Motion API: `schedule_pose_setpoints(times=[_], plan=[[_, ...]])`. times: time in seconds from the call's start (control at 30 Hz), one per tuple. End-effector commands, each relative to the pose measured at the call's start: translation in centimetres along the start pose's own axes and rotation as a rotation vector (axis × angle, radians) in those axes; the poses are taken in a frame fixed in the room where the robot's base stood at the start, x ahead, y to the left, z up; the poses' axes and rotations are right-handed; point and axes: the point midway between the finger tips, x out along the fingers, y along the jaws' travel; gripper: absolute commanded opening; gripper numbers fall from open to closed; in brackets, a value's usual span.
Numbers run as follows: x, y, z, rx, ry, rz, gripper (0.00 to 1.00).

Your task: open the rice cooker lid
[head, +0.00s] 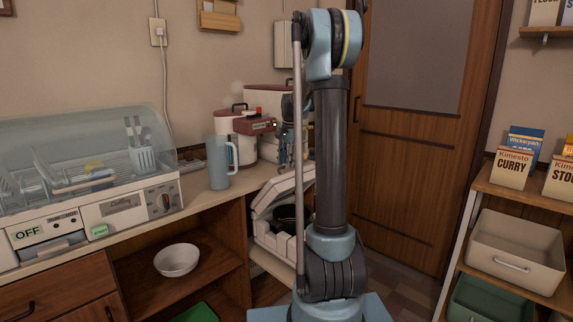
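The rice cooker (272,237) is a white, boxy appliance on a low shelf beside the counter's right end, partly hidden behind my arm. Its white lid (280,192) stands tilted up, with a gap between it and the body. A dark inside shows in the gap. My gripper (291,150) is small in view, above the lid and in front of the red-and-white appliance on the counter. It looks apart from the lid. My arm covers part of it, and its fingers are too small and dark to tell open from shut.
A blue-grey pitcher (219,163) and a red-and-white appliance (246,124) stand on the counter. The dish dryer (130,210) is at left. A white bowl (177,260) sits on the shelf below. A rack with bins (515,250) stands at right, before a wooden door (405,190).

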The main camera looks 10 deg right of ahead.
Motion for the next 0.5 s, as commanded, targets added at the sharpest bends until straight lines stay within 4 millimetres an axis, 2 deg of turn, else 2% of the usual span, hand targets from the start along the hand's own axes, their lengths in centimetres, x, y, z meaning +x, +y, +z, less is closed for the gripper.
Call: schedule_pose_setpoints(times=[0.1,0.4,0.5], plan=[[0.61,0.0,0.0,0.0,0.0,0.0,0.3],[0.74,0.0,0.0,0.0,0.0,0.0,0.3],[0.73,0.0,0.01,0.0,0.0,0.0,0.07]])
